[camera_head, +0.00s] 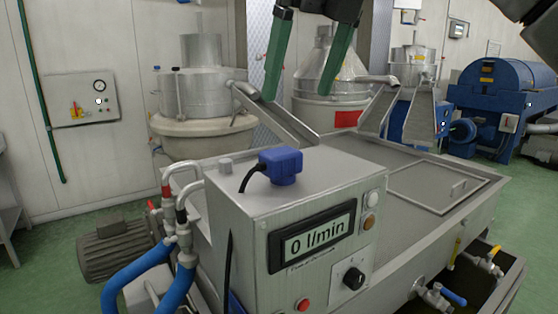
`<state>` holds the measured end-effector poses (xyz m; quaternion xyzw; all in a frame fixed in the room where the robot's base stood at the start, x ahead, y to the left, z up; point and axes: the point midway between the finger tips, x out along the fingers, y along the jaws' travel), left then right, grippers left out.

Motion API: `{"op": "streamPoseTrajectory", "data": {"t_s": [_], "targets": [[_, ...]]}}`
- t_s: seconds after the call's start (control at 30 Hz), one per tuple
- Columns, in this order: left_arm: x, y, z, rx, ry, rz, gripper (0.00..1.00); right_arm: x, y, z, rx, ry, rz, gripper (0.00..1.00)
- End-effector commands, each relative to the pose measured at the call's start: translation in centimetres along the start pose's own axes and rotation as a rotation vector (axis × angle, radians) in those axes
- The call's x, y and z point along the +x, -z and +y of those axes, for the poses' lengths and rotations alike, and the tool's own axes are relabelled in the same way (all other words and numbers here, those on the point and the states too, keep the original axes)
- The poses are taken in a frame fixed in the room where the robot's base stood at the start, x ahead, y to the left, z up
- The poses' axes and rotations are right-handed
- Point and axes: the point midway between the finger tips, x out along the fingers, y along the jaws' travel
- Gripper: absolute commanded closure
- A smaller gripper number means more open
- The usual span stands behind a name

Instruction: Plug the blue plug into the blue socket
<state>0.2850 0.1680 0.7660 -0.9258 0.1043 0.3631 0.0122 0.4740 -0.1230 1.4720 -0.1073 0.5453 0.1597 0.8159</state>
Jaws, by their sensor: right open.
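The blue plug (284,167) lies on top of the grey metal control box (215,187), with a black cable running from its left side down over the box edge. My right gripper (302,97) hangs in from the top with its two green fingers spread apart. It is empty and appears above the plug in the picture, apart from it. I cannot make out a blue socket for certain; a small blue patch (236,303) shows low on the box's left side, mostly cut off. My left gripper is not in view.
The box front has a display (311,243) reading 0 l/min, a knob (354,278) and buttons. Blue hoses (135,270) and pipes stand at its left. A metal trough (400,215) lies behind right, with spouts (275,115) above it. The box top around the plug is mostly clear.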

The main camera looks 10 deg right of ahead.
Motion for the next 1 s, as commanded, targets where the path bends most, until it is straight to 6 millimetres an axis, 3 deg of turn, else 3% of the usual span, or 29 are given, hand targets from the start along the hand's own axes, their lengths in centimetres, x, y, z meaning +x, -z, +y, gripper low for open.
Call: {"op": "streamPoseTrajectory", "data": {"t_s": [0.17,0.6,1.0], "targets": [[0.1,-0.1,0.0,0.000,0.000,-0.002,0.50,0.3,0.0,0.0,-0.001,-0.001,0.000,0.00],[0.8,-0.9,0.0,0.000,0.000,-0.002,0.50,6.9,0.0,0.0,-0.002,-0.002,0.002,0.00],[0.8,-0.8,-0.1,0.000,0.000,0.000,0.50,7.5,0.0,0.0,-0.001,-0.002,0.000,0.00]]}}
